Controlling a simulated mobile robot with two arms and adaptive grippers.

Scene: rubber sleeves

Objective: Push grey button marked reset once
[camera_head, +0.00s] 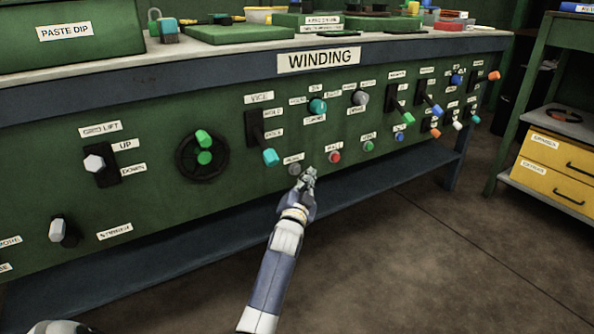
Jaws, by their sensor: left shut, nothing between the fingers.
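A small round grey button (294,169) sits low on the green panel, under a white label (293,159) whose print is too blurred to read surely. My left gripper (308,176) is shut and empty just right of and slightly below the grey button. Its fingertips are very close to the button; I cannot tell whether they touch it. My right gripper is not in view.
A red button (334,157), a green button (369,146) and a blue button (399,136) continue the row to the right. A teal-tipped lever (270,156) sticks out just left of and above the grey button. The floor in front is clear.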

